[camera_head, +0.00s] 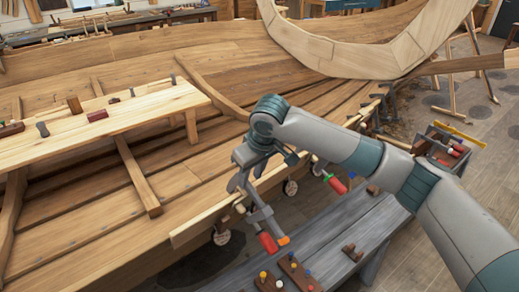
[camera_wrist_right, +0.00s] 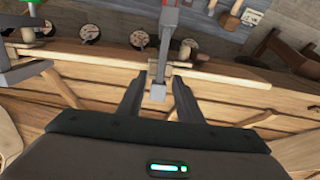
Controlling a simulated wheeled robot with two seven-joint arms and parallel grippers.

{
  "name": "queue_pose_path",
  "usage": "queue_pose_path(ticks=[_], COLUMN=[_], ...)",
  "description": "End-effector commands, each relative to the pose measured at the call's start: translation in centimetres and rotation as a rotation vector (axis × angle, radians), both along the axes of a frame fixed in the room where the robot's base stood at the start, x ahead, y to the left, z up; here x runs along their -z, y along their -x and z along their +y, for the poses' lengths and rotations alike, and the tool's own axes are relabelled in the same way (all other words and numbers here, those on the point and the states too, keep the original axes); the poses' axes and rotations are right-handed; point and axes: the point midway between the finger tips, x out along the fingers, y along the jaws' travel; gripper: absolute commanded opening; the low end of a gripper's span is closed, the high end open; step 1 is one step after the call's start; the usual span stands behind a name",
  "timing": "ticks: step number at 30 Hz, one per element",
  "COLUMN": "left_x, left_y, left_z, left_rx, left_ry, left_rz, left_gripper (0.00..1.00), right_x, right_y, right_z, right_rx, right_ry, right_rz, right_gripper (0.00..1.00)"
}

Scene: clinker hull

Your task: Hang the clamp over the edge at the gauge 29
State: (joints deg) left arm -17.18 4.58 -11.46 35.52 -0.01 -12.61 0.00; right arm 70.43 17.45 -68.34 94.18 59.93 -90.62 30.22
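The clamp (camera_head: 263,211), a grey bar with a red handle, stands at the hull's plank edge (camera_head: 200,228) in the head view. In the right wrist view the clamp's bar (camera_wrist_right: 169,32) crosses the plank edge (camera_wrist_right: 225,79), with its small jaw on the hull side. My right gripper (camera_head: 238,181) is at the clamp's upper part; in the wrist view its fingers (camera_wrist_right: 158,100) stand apart on both sides of the jaw, with narrow gaps. Round gauges (camera_head: 290,187) hang along the edge; their numbers are unreadable. My left gripper is out of view.
Another red-handled clamp (camera_head: 335,183) is farther right along the edge. A grey bench (camera_head: 335,225) with small coloured-topped pegs stands in front. A plank bench (camera_head: 75,138) with tools lies on the hull at left. A toolbox (camera_head: 447,150) is at right.

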Motion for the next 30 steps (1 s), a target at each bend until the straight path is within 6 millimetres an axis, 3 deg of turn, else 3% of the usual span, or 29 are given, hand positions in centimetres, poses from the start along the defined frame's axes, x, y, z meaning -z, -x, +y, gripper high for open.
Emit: queue_pose_path(ticks=[18,24,30], left_x=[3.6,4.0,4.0], left_y=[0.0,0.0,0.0], left_z=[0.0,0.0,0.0], left_rx=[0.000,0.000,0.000], left_ry=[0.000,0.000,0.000], left_rz=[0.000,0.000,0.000], left_gripper=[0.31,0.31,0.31], right_x=[-11.1,-13.1,-13.6], right_y=[3.3,3.9,4.1], right_z=[-2.1,-2.4,-2.5], right_rx=[0.000,0.000,0.000], right_ry=[-0.002,-0.001,-0.001], right_rz=[-0.005,-0.003,-0.001], right_gripper=[0.33,0.33,0.33])
